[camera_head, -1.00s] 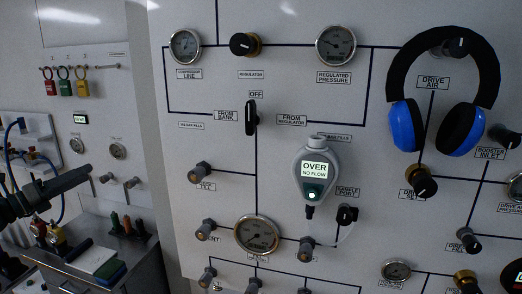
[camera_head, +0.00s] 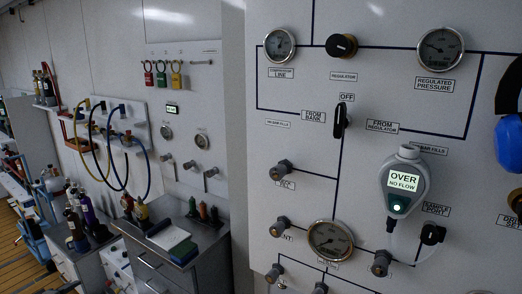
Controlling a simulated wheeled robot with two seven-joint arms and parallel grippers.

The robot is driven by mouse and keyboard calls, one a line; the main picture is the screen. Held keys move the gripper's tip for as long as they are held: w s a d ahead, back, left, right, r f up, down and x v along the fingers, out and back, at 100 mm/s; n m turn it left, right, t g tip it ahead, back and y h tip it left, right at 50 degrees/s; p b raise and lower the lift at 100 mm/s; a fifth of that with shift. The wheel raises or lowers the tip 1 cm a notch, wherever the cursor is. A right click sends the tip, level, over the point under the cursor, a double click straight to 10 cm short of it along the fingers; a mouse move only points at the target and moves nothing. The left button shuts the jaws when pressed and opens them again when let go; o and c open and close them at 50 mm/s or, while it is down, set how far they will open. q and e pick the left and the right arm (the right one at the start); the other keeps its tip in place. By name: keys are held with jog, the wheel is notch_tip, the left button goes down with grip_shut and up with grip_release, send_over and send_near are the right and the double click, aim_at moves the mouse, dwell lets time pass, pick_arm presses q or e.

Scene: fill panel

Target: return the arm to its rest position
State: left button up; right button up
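Neither of my grippers shows in the head view, and I see no part of my arms that I can be sure of. The white fill panel (camera_head: 275,200) fills the right half. On it a grey handheld meter (camera_head: 404,182) reads "OVER NO FLOW" beside the sample port (camera_head: 431,234). A black selector handle (camera_head: 340,120) stands upright under the "OFF" label. The blue and black ear defenders (camera_head: 509,140) are cut off at the right edge.
Red, green and yellow padlocks (camera_head: 162,75) hang on the wall behind. Coiled hoses (camera_head: 108,150) hang further left. Wooden floor (camera_head: 20,255) shows at the far left.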

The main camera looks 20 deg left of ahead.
pick_arm(q)
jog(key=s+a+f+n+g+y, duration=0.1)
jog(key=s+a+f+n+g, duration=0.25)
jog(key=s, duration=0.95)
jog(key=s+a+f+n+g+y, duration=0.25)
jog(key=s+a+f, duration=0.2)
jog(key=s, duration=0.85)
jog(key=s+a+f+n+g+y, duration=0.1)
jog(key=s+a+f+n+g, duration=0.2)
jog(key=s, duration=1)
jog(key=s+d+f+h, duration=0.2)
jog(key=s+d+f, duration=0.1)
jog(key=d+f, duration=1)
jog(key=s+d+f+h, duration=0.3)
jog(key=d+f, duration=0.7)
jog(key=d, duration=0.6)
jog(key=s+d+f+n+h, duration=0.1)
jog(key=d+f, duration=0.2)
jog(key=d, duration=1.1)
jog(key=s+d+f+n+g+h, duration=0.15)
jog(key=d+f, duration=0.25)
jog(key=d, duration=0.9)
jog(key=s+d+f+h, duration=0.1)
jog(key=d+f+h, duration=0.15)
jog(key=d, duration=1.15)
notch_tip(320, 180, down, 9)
jog(key=b, duration=0.8)
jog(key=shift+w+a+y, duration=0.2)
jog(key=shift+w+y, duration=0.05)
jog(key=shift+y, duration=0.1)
